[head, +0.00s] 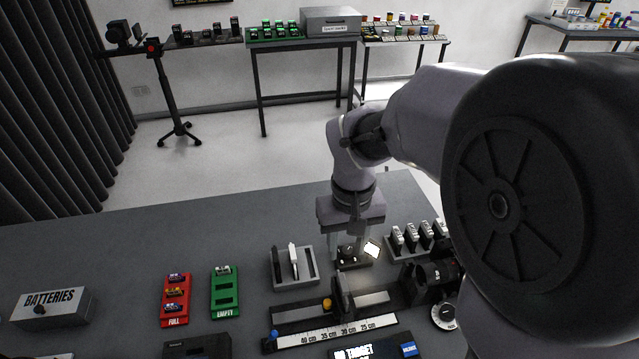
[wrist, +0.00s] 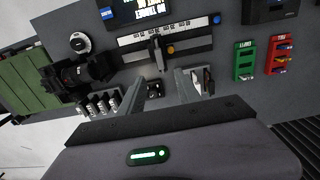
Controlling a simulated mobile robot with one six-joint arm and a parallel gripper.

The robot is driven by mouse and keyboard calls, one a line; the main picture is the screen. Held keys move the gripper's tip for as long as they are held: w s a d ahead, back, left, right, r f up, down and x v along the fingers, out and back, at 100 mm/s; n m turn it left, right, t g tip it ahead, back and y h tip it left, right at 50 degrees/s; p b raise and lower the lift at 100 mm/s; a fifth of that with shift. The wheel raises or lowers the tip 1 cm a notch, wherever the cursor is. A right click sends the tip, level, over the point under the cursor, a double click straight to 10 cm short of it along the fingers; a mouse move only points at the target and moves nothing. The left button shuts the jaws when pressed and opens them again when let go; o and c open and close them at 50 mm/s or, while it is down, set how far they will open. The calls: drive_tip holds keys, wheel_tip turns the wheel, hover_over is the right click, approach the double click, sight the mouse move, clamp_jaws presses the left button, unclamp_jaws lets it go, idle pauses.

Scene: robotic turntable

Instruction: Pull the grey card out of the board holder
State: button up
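A grey slotted holder (head: 311,279), which looks like the board holder, stands on the table left of my gripper in the head view. A thin pale card (head: 293,262) stands upright in it, with a dark slot or card beside it. I cannot tell for sure which is the grey card. In the wrist view the holder's contents (wrist: 208,82) show just right of the right finger, partly hidden. My gripper (head: 348,252) points down with its fingers apart and nothing between them. It is above a small dark block (wrist: 154,90), beside the holder, not around the card.
A ruled rail (head: 335,334) with an upright slider lies in front. A camera (head: 432,276) and a rack of several pale items (head: 397,238) are on the right. A green tray (head: 225,292), a red tray (head: 175,300) and a batteries box (head: 53,307) are left. The table behind the trays is clear.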

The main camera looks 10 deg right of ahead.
sight(343, 282)
wheel_tip(343, 282, down, 15)
drive_tip(key=b, duration=0.5)
drive_tip(key=shift+r, duration=0.1)
drive_tip(key=shift+d, duration=0.1)
clamp_jaws()
drive_tip(key=shift+r, duration=0.2)
drive_tip(key=shift+r+p, duration=2.45)
drive_tip(key=shift+r, duration=0.2)
drive_tip(key=shift+w, duration=0.15)
